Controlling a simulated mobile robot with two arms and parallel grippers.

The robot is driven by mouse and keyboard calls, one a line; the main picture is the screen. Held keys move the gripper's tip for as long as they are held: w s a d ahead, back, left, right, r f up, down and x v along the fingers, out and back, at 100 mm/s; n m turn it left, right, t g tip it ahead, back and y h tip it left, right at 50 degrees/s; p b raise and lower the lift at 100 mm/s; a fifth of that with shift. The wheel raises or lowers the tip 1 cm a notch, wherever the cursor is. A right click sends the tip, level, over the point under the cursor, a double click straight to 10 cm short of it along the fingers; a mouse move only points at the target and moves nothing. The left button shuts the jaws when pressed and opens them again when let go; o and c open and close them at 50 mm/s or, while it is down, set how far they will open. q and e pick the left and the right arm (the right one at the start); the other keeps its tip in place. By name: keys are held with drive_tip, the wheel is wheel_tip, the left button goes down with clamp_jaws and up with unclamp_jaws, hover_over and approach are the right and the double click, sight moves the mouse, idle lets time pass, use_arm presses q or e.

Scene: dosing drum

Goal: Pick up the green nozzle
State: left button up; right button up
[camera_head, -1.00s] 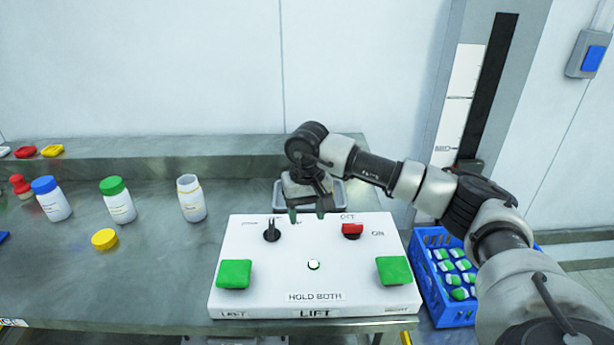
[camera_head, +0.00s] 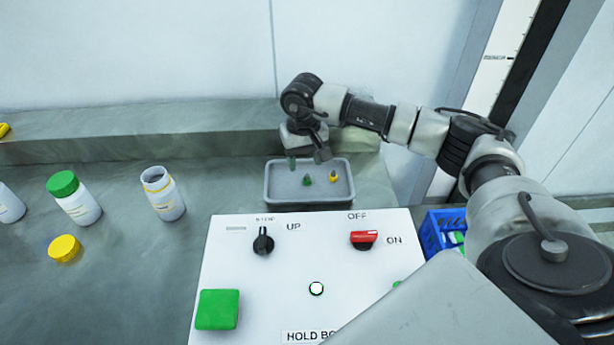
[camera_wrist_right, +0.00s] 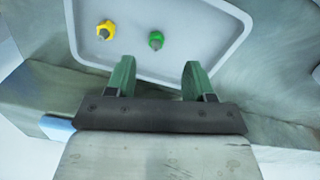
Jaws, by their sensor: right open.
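The green nozzle (camera_head: 307,180) stands in the grey tray (camera_head: 268,190) behind the control box. A yellow nozzle (camera_head: 333,178) stands to its right. My right gripper (camera_head: 307,163) is open and empty above the back part of the tray. In the right wrist view, the green nozzle (camera_wrist_right: 156,40) lies ahead of the gap between the open green fingers (camera_wrist_right: 155,75), apart from both. The yellow nozzle (camera_wrist_right: 105,30) is to the left there, beyond the left finger. My left gripper is not in view.
The white control box (camera_head: 290,270) with knobs and green buttons stands in front of the tray. An open white bottle (camera_head: 163,195), a green-capped bottle (camera_head: 74,198) and a yellow lid (camera_head: 64,248) are on the left. A blue crate (camera_head: 438,232) is at right.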

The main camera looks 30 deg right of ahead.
sight(307, 175)
drive_tip(key=shift+d+f+p, duration=0.15)
drive_tip(key=shift+f+p, duration=0.15)
drive_tip(key=shift+f, duration=0.45)
wheel_tip(307, 175, down, 4)
drive_tip(key=shift+s+d+r+p, duration=0.15)
drive_tip(key=shift+r+p, duration=0.1)
drive_tip(key=shift+p, duration=0.3)
drive_tip(key=shift+f, duration=0.45)
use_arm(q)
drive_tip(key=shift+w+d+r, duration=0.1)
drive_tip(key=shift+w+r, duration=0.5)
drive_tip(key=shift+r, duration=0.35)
use_arm(e)
drive_tip(key=shift+c, duration=0.2)
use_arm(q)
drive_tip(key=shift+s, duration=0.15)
use_arm(e)
clamp_jaws()
